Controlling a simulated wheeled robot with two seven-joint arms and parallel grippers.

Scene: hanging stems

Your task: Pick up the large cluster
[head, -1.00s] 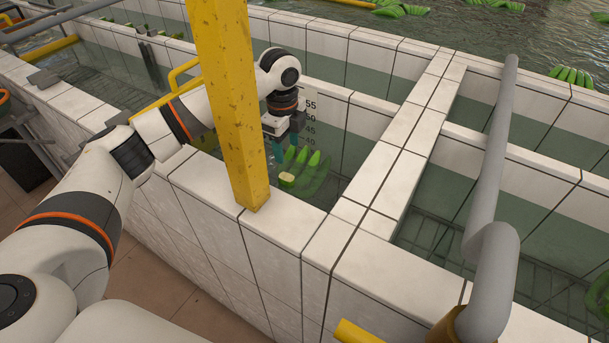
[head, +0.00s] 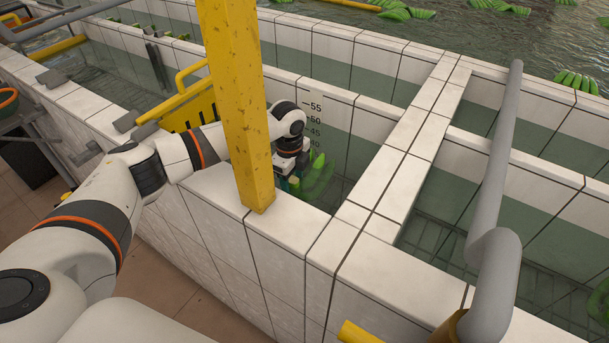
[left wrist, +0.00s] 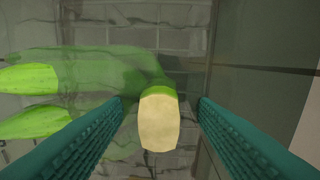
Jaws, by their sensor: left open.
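A green banana cluster (head: 318,172) lies mostly under water in the narrow tiled tank, partly hidden by my left gripper in the head view. In the left wrist view its pale cut stem end (left wrist: 159,122) stands between my two teal fingers, with green fruit (left wrist: 35,122) reaching to the left. My left gripper (head: 288,187) points down into the tank at the cluster; its fingers (left wrist: 160,106) are open on either side of the stem, with gaps left and right. The yellow post hides part of my left arm near the gripper. My right gripper does not show.
A yellow post (head: 237,110) stands on the tank's near wall (head: 285,222), close to my left arm. A grey pipe (head: 490,170) rises at the right. A depth scale (head: 314,118) marks the back wall. More green clusters (head: 575,80) float in the far tank.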

